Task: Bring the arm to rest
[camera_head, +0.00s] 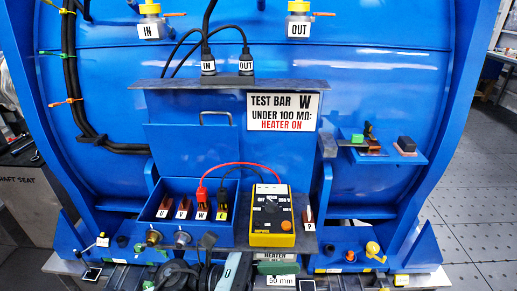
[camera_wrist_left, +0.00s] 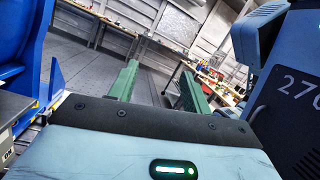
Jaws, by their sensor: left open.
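My left gripper (camera_wrist_left: 155,82) shows in the left wrist view with its two green fingers apart and nothing between them. Beyond the fingers lie open floor and distant benches, and the gripper touches nothing that I can see. In the head view I cannot make out the left gripper for sure; dark and pale parts crowd the bottom edge there. My right gripper is in neither view.
A blue motor housing (camera_head: 215,100) fills the head view. A yellow meter (camera_head: 271,218) stands beside a blue terminal box (camera_head: 153,208), with red and black leads between them. A small blue shelf (camera_head: 415,158) juts out right. Grey floor (camera_head: 485,190) is clear at right.

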